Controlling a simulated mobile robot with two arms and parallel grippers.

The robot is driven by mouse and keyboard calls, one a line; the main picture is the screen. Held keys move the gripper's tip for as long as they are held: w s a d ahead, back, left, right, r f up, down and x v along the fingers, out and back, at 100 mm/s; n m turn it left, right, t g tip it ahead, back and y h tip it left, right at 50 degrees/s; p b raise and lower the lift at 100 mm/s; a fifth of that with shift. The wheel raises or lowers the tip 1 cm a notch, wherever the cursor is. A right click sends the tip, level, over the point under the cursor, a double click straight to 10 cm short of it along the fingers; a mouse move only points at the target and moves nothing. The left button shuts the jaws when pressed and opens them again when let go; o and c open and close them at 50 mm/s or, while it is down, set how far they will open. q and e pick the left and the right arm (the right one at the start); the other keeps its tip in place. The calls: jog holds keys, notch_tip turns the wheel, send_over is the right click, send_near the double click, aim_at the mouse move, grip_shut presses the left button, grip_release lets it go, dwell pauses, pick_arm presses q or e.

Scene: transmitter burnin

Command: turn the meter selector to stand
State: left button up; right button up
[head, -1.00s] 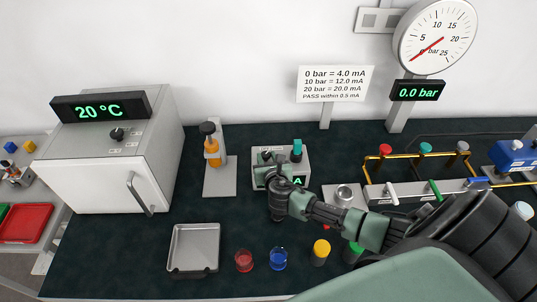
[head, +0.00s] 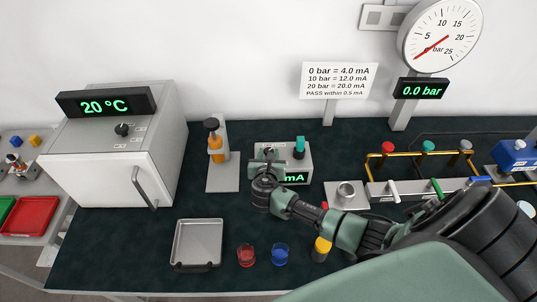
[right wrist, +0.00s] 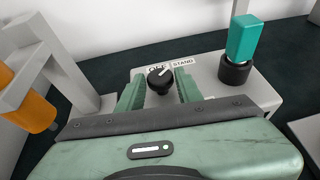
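The meter (head: 303,160) is a light grey box at the middle back of the bench, with a lit green display ending in "mA"; my right arm hides part of it. Its black selector knob (right wrist: 160,80) shows in the right wrist view, with a white pointer line slanting up and right. Labels "OFF" and "STAND" (right wrist: 182,63) sit behind it. My right gripper (head: 267,158) is at the meter's front left. In the wrist view its two green fingers (right wrist: 160,88) stand apart on either side of the knob, with narrow gaps. My left gripper is out of view.
A teal cap (right wrist: 243,38) on a black base stands on the meter, right of the knob. A metal tray (head: 197,243) and red and blue cups (head: 246,255) are in front. Valve manifold (head: 420,187) is at right.

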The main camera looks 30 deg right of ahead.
jog(key=shift+o, duration=1)
jog(key=v, duration=0.8)
jog(key=shift+b, duration=0.45)
